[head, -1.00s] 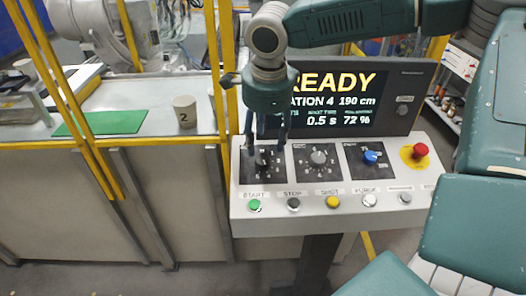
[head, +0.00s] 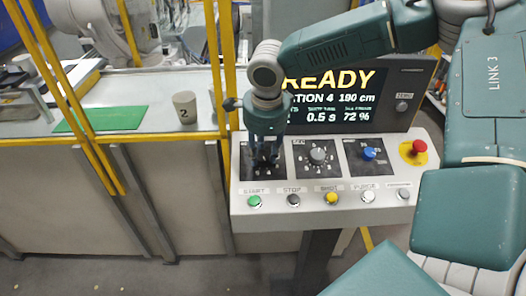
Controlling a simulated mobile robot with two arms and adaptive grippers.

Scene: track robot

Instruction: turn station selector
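The control panel (head: 320,218) has three dials on black plates. The left dial's plate (head: 247,172) is under my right gripper (head: 264,160), which points down with its fingers low over the dial. The fingers hide most of that dial's knob. I cannot tell whether they touch or grip it. The middle dial (head: 318,155) has a grey knob with numbers around it. The right dial has a blue knob (head: 369,154). The screen (head: 335,97) behind reads READY, STATION 4 (partly covered), 190 cm, 0.5 s and 72 %. My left gripper is not in view.
A red emergency button (head: 419,147) sits at the panel's right. A row of buttons, including green START (head: 254,201) and yellow SHOT (head: 331,198), lines the front. Yellow posts (head: 218,70) stand close left of the panel. A cup marked 2 (head: 185,107) is on the bench behind.

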